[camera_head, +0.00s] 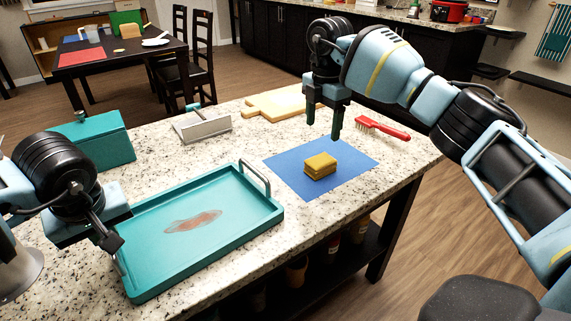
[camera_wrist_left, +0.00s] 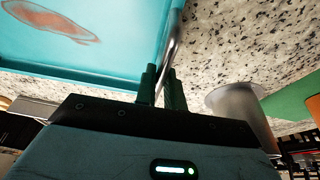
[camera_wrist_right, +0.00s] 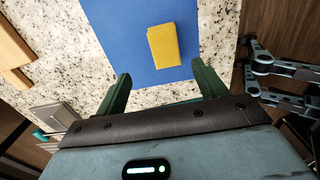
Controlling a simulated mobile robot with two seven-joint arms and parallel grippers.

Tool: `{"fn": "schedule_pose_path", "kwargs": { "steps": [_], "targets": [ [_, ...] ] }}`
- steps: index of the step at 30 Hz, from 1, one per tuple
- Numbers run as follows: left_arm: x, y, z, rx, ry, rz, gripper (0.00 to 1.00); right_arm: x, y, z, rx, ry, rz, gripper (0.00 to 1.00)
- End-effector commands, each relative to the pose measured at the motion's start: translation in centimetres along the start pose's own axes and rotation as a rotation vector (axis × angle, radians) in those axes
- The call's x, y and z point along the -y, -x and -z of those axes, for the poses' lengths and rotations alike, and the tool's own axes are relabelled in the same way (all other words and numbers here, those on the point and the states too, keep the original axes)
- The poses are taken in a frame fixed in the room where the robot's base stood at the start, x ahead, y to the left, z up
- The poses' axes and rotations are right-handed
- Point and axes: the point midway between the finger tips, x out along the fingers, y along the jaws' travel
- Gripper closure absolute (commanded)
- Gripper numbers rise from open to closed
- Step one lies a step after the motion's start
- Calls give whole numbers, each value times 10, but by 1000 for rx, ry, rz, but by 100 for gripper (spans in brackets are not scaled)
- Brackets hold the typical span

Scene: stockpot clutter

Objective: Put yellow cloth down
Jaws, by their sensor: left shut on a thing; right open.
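The yellow cloth (camera_head: 320,166) is a folded block lying on the blue mat (camera_head: 358,153). It also shows in the right wrist view (camera_wrist_right: 164,46), flat on the mat and apart from the fingers. My right gripper (camera_head: 337,121) is open and empty above the mat, behind the cloth; its fingers show spread in the right wrist view (camera_wrist_right: 162,92). My left gripper (camera_wrist_left: 163,85) is shut on the metal handle (camera_wrist_left: 175,45) of the teal tray (camera_head: 150,287). A reddish-brown stain (camera_head: 193,220) marks the tray's floor.
A red brush (camera_head: 385,128) lies right of the mat. A wooden board (camera_head: 270,106), a grey metal tool (camera_head: 203,126) and a teal box (camera_head: 100,140) stand along the back. A metal cylinder (camera_wrist_left: 237,100) stands near my left gripper.

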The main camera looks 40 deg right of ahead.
Motion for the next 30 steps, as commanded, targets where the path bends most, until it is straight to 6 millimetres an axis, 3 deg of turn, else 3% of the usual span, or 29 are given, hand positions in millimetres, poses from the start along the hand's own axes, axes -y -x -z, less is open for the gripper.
{"fn": "schedule_pose_path", "kwargs": {
  "steps": [9,20,30],
  "targets": [
    [0,0,0,0,0,0,100,1,-49,0,0,-1,3,29],
    [0,0,0,0,0,0,100,3,-62,0,1,0,3,29],
    [0,0,0,0,0,0,100,9,-104,3,0,-1,3,29]
  ]
}}
